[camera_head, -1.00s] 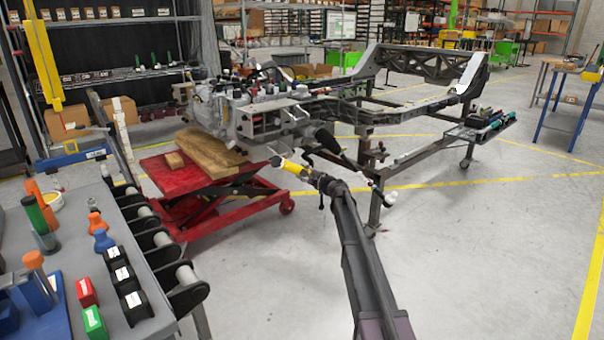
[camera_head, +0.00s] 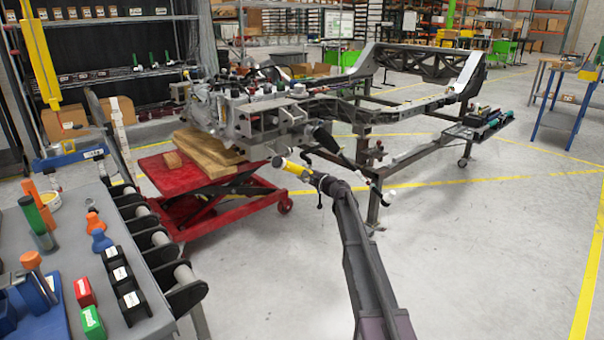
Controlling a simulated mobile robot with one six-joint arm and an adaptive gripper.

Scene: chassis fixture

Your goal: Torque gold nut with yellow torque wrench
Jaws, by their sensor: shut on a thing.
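My gripper (camera_head: 318,180) is at the end of my arm, which reaches in from the lower right. It is shut on the yellow torque wrench (camera_head: 295,168), whose yellow part sticks out up and to the left. The wrench's far end is close to the underside of the engine and chassis assembly (camera_head: 270,112). I cannot tell if it touches anything. The gold nut cannot be made out at this size. The fingers are small and partly hidden by my own wrist.
A red lift table (camera_head: 190,184) with wooden blocks stands under the engine. A dark slanted bar with pale ends lies just right of my gripper. A grey bench (camera_head: 65,240) with colored tools and boxes fills the lower left.

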